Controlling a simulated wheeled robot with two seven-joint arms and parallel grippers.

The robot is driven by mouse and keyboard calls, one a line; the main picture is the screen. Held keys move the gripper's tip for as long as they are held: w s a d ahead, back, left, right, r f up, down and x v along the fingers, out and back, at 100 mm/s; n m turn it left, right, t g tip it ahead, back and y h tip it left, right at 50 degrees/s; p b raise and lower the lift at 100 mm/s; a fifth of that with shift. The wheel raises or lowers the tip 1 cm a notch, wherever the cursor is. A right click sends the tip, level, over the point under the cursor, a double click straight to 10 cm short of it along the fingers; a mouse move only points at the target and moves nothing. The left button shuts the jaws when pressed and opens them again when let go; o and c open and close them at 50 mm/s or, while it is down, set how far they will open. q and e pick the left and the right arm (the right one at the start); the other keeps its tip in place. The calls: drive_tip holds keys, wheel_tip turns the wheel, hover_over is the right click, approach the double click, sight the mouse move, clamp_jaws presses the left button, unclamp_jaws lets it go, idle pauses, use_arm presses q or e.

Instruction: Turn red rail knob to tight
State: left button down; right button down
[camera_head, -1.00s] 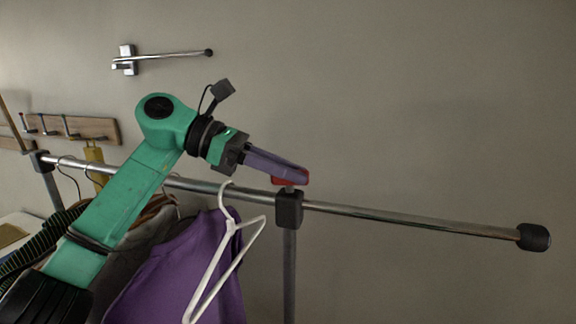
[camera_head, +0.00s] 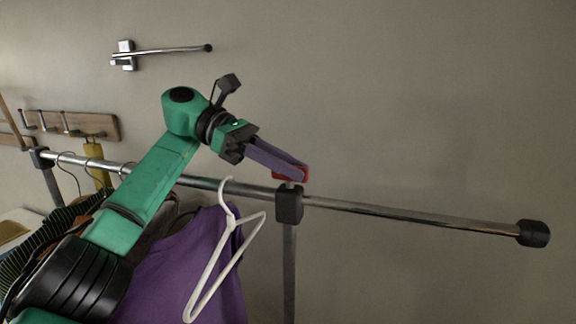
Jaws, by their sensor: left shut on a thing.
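The red rail knob (camera_head: 304,174) sits on top of the black clamp block (camera_head: 289,204), where the upright post meets the chrome rail (camera_head: 400,217). My left gripper (camera_head: 292,170) is shut on the knob, reaching it from the upper left. My right gripper is not in the picture.
A white hanger (camera_head: 228,238) and a purple garment (camera_head: 185,265) hang from the rail just left of the post. A wooden hook board (camera_head: 97,127) and a chrome wall arm (camera_head: 160,51) are on the wall. The area right of the post is clear.

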use_arm(q)
drive_tip(key=c, duration=0.8)
unclamp_jaws()
drive_tip(key=shift+d, duration=0.1)
drive_tip(key=shift+n+t, duration=0.3)
